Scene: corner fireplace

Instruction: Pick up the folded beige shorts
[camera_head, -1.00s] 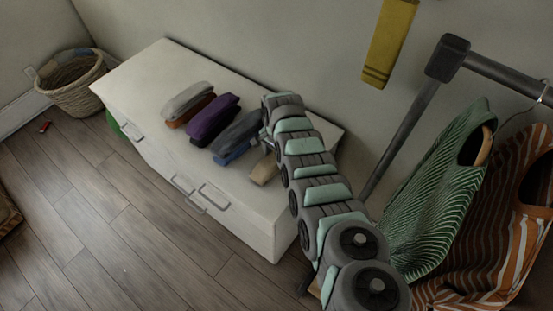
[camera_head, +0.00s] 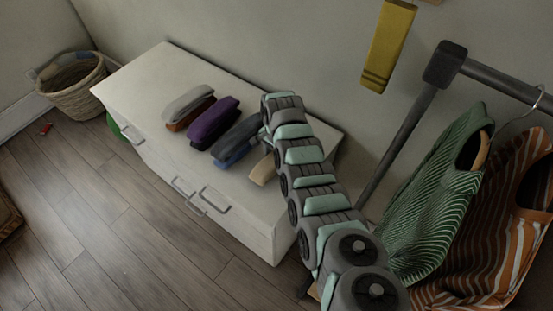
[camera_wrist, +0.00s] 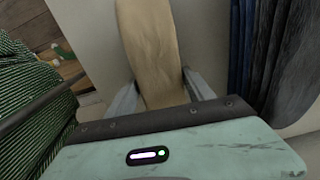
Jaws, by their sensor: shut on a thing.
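The folded beige shorts (camera_head: 264,170) lie at the right end of the white dresser top, partly hidden behind my arm in the head view. In the wrist view the beige shorts (camera_wrist: 150,50) run up from between the fingers. My gripper (camera_wrist: 163,90) is shut on the shorts, one finger at each side of their near end. In the head view the fingers are hidden by my arm. I cannot tell whether the shorts are lifted off the dresser top.
The white dresser (camera_head: 150,80) also bears folded grey-blue (camera_head: 238,138), purple (camera_head: 213,120) and light grey (camera_head: 188,102) clothes, left of the shorts. A clothes rack with a green striped top (camera_head: 435,200) and an orange striped one (camera_head: 500,230) stands at right. A wicker basket (camera_head: 75,88) is far left.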

